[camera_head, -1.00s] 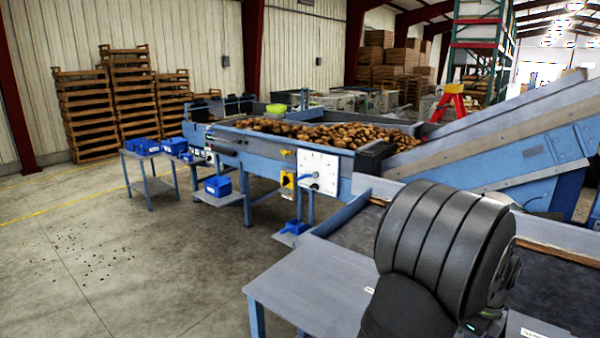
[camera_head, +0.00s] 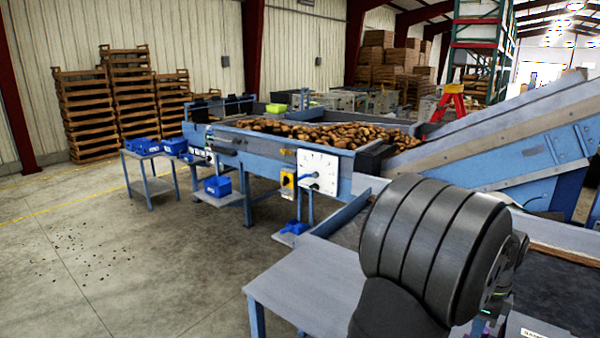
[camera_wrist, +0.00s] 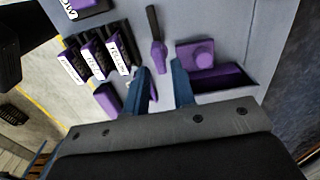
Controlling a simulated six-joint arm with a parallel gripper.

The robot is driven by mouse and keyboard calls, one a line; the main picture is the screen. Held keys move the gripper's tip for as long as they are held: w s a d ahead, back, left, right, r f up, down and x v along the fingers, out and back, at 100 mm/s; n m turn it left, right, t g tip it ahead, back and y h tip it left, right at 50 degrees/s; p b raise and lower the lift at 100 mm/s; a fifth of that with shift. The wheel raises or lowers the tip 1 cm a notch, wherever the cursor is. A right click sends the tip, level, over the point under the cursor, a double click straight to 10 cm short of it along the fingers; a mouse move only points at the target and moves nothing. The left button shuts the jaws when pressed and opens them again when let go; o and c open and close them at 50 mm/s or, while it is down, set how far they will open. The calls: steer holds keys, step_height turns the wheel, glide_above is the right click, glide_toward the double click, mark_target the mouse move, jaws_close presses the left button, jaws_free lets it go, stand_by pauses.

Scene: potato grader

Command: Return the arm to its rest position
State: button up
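My gripper (camera_wrist: 160,68) shows in the wrist view with its two blue fingers apart and nothing between them. It points at a grey tabletop (camera_wrist: 225,25) and stays clear of the items there. A purple tool with a dark handle (camera_wrist: 155,45) lies just beyond the fingertips. In the head view the large dark ribbed part of my arm (camera_head: 430,245) fills the lower right, and my fingers cannot be made out there.
The wrist view shows labelled dark-and-purple holders (camera_wrist: 95,58) at left and a purple tray (camera_wrist: 235,76) at right. The head view shows a grey table (camera_head: 300,285), the blue grader (camera_head: 260,150) with potatoes (camera_head: 320,132), and an inclined conveyor (camera_head: 500,140). Open floor lies at left.

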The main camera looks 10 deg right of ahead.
step_height(320, 180, down, 6)
steer(key=shift+a+r, duration=0.1)
steer(key=shift+r, duration=0.15)
steer(key=m, duration=0.4)
steer(key=shift+r, duration=0.1)
steer(key=shift+m, duration=2)
